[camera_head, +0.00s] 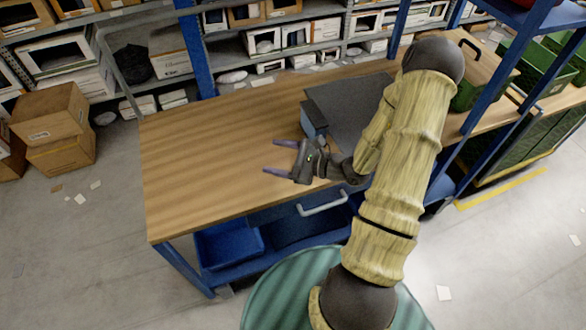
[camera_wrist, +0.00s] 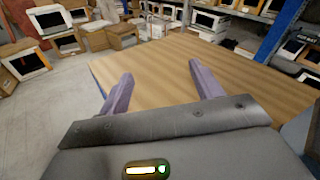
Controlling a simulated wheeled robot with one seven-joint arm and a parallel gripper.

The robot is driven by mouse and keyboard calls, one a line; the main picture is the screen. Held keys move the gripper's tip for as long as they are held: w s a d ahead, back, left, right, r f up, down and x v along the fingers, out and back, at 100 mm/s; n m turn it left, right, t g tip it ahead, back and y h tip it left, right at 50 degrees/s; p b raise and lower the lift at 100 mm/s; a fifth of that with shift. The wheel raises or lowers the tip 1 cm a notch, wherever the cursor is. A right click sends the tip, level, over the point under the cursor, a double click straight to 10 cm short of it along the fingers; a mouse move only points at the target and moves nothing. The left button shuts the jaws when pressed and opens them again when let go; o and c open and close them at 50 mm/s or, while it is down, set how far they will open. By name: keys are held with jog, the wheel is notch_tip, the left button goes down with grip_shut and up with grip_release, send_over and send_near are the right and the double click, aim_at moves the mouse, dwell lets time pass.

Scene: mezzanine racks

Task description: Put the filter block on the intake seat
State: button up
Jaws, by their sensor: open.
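My gripper (camera_head: 270,157) is open and empty above the middle of the wooden table, its two purple fingers pointing left. In the wrist view my gripper (camera_wrist: 161,72) shows its fingers spread over bare wood. A small blue-grey block (camera_head: 312,121) stands just behind my gripper, at the left edge of a dark grey panel (camera_head: 345,103). I cannot tell whether this block is the filter block or part of the intake seat. A blue-grey surface (camera_wrist: 304,132) shows at the right edge of the wrist view. My arm hides part of the dark panel and the table behind it.
The wooden table (camera_head: 210,150) is bare on its left half. A blue post (camera_head: 196,55) and loaded shelves stand behind it. Blue bins (camera_head: 228,245) sit below. Cardboard boxes (camera_head: 52,125) are on the floor at left. Green crates (camera_head: 530,65) stand at right.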

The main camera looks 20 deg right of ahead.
jog(key=s+a+r+n+g+h, duration=0.2)
jog(key=s+a+n+g+h, duration=0.3)
jog(key=s+n+g, duration=0.75)
jog(key=d+r+n+t+h, duration=0.4)
jog(key=r+n+h, duration=0.2)
jog(key=n+h, duration=0.2)
jog(key=n, duration=0.2)
jog(key=shift+w+r+n+t, duration=0.35)
jog(key=shift+w, duration=0.05)
